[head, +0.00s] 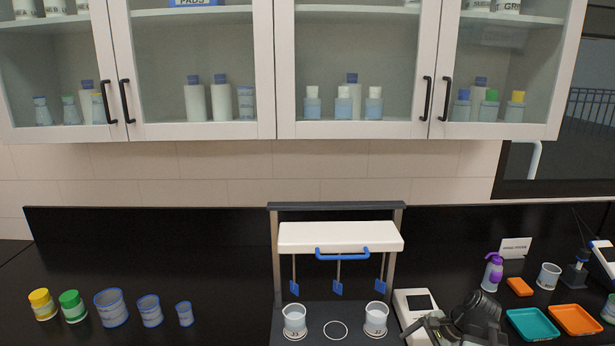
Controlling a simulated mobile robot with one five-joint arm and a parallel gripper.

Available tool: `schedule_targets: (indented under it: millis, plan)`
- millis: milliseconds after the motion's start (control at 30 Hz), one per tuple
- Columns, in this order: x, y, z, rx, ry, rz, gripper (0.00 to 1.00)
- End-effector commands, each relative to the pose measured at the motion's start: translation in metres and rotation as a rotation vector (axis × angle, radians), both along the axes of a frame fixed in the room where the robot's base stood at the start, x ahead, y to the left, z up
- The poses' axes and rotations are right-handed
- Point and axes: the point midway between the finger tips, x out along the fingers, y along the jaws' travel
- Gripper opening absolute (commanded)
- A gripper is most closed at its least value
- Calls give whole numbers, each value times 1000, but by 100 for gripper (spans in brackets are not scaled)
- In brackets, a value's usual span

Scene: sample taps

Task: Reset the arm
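My arm shows as dark grey links at the bottom edge of the head view, right of centre. The part I take for my gripper (428,328) is low in front of a white device with a dark screen (421,302). Its fingers are small and partly cut off by the lower edge, so I cannot tell whether they are open or shut. I see nothing clearly held in it.
Left of my arm, a stirrer stand (340,237) with blue paddles holds two beakers (294,320) (376,318). Beakers and capped jars (70,306) stand at left. At right are a teal tray (533,324), an orange tray (575,319) and a purple-topped bottle (493,272). Closed cabinets (200,131) hang above.

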Motion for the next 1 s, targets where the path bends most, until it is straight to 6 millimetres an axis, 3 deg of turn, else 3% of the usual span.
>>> schedule_targets:
  millis: [33,100,300,500,600,700,833,1000]
  plan:
    - [3,35,-8,-80,1,167,80]
    - [4,69,-16,-184,0,379,80]
    - [0,138,-28,-400,-7,860,80]
    - [-7,191,-31,-557,-11,1249,80]
    - [-6,188,-72,-558,-9,1245,80]
    - [-6,187,-97,-557,-10,1242,80]
    - [-6,187,-123,-556,-10,1240,80]
    - [-6,187,-135,-555,-10,1238,80]
